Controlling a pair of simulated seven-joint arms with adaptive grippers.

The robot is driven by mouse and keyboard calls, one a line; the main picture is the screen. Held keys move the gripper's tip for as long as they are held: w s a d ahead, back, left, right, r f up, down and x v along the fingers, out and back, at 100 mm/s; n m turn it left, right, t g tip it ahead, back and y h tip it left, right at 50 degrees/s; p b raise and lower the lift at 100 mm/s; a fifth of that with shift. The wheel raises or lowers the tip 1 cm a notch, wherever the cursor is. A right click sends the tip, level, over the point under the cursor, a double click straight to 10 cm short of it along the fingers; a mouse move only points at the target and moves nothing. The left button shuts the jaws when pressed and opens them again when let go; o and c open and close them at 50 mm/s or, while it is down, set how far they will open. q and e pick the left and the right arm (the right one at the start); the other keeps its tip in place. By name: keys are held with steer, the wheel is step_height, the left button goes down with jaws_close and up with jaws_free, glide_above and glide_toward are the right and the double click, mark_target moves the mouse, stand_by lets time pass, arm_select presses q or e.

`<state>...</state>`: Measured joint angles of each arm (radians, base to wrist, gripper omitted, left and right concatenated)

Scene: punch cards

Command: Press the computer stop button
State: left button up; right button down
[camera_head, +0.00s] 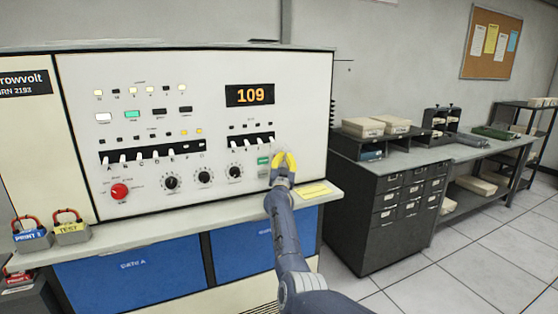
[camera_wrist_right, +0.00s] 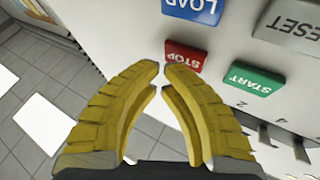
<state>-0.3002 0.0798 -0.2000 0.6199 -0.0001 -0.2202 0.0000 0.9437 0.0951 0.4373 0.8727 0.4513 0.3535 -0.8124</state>
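The red STOP button (camera_wrist_right: 185,56) shows in the right wrist view on the pale console panel, with its label upside down. The tips of my right gripper (camera_wrist_right: 163,67) are at its edge and cover a little of it; I cannot tell whether they touch it. The yellow fingers curve together at the tips, shut with nothing between them. In the head view my right gripper (camera_head: 285,155) is in front of the panel's lower right and hides the stop button. The console (camera_head: 200,65) has a display (camera_head: 250,95) reading 109. My left gripper is not in view.
Beside STOP are the green START button (camera_wrist_right: 254,78), the blue LOAD button (camera_wrist_right: 193,9) and the grey RESET button (camera_wrist_right: 292,22). A red knob (camera_head: 119,191) is at the panel's lower left. A yellow note (camera_head: 314,191) lies on the ledge. A dark cabinet (camera_head: 375,235) stands right.

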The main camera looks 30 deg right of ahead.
steer(key=shift+w, duration=0.45)
stand_by(0.8)
steer(key=shift+s+a, duration=0.1)
steer(key=shift+s, duration=0.75)
steer(key=shift+s+a, duration=0.15)
steer(key=shift+s, duration=1.1)
steer(key=shift+s+a, duration=0.15)
steer(key=shift+s, duration=1.1)
